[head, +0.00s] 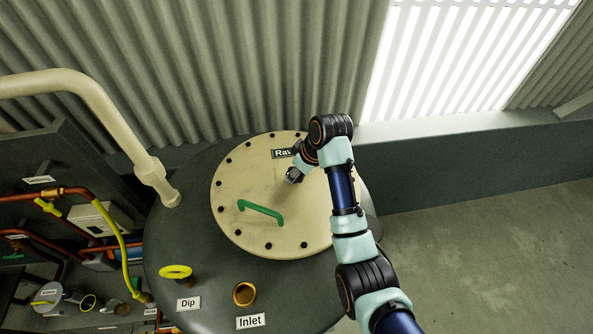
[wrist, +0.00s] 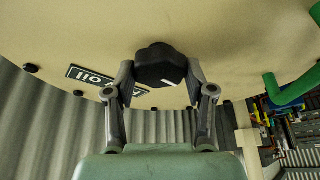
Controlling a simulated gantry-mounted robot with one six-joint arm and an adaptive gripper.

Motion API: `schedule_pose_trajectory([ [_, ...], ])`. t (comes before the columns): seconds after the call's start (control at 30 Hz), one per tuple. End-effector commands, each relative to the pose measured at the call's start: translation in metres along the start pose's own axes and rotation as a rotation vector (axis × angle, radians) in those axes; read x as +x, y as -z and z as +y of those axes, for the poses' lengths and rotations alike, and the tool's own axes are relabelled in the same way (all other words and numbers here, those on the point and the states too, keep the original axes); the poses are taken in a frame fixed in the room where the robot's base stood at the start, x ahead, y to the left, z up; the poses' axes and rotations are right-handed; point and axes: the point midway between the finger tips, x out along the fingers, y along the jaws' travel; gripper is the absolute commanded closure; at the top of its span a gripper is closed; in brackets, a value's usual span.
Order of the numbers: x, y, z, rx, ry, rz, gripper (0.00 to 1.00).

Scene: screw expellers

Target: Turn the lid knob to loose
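The black lid knob (wrist: 160,68) stands on the round cream lid (wrist: 225,50) in the wrist view. A short white mark on it shows near its lower right edge. The fingers of my gripper (wrist: 161,76) sit on either side of the knob and appear to be closed against it. In the head view my gripper (head: 293,176) reaches down to the lid (head: 250,215) right of its middle. The knob is hidden there behind my gripper and arm.
A green handle (head: 261,211) rises from the lid at the lower left. Dark bolts ring the lid's rim. A label (head: 284,153) lies at its far side. A thick cream pipe (head: 110,110) and a yellow ring handle (head: 175,271) stand to the left. Open floor lies right.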

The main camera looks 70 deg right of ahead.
Motion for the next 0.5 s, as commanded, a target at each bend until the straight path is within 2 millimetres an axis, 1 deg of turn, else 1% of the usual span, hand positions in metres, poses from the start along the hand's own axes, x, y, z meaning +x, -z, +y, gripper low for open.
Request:
schedule_pose_trajectory([
  [0.03,-0.0002,0.0001,0.0000,0.000,0.000,0.000,0.72],
  [0.1,-0.0002,0.0002,0.0000,0.000,0.000,0.000,0.81],
  [0.33,-0.0003,0.0002,0.0003,-0.020,0.008,0.000,0.81],
  [0.5,-0.0006,0.0008,0.0008,-0.081,0.033,0.001,0.81],
])
